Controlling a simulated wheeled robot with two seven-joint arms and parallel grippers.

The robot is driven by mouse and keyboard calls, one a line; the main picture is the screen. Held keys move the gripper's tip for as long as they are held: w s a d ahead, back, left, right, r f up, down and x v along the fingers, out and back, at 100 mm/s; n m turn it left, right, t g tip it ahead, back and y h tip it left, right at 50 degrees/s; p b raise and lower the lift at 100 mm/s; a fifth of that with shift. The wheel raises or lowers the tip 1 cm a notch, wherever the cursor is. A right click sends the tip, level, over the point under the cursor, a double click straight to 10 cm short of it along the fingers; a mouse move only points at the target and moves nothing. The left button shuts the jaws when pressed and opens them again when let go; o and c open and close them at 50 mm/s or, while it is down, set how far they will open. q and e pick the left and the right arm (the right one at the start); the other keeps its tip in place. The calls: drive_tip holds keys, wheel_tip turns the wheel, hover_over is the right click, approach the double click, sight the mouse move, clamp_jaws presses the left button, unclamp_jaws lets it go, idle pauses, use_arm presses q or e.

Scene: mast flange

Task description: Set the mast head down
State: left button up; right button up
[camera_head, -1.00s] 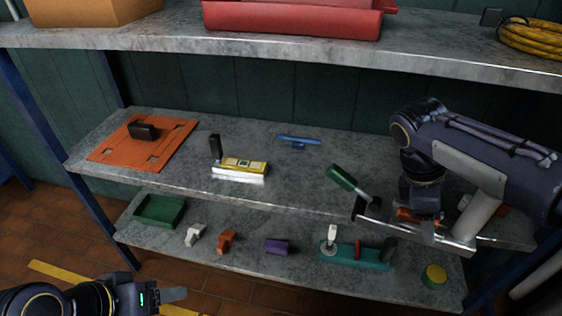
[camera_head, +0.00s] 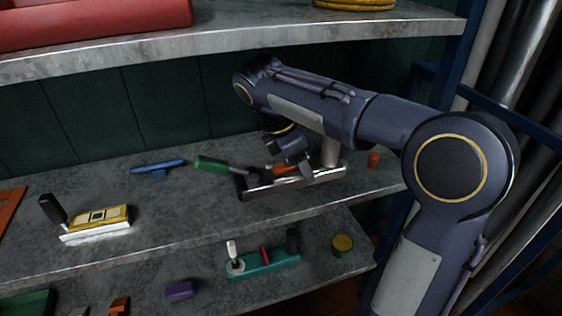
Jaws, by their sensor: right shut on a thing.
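My right gripper (camera_head: 298,165) is over the right part of the middle shelf, fingers pointing down. It is shut on an orange piece (camera_head: 284,169), mostly hidden by the fingers. The piece sits at a shiny metal bar (camera_head: 300,184) with a dark end. I cannot tell whether this is the mast head, or whether the bar touches the shelf. A pale grey post (camera_head: 330,150) stands at the bar's right end, partly behind my arm. A green-handled tool (camera_head: 211,163) lies just left of the bar. My left gripper is out of view.
On the middle shelf (camera_head: 180,215) are a blue tool (camera_head: 158,166), a yellow-and-white block (camera_head: 98,222) and a small orange cylinder (camera_head: 374,159). The lower shelf holds a teal fixture (camera_head: 265,265), a yellow-topped round (camera_head: 343,244) and a purple block (camera_head: 180,290). A blue upright stands right.

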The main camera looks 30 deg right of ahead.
drive_tip(key=w+d, duration=0.2)
drive_tip(key=w, duration=0.8)
wheel_tip(320, 180, down, 7)
drive_tip(key=b, duration=0.5)
drive_tip(key=shift+d, duration=0.15)
drive_tip(key=shift+w+f+b, duration=0.15)
drive_tip(key=shift+b, duration=0.3)
drive_tip(key=o, duration=1.3)
drive_tip(key=shift+c, duration=0.2)
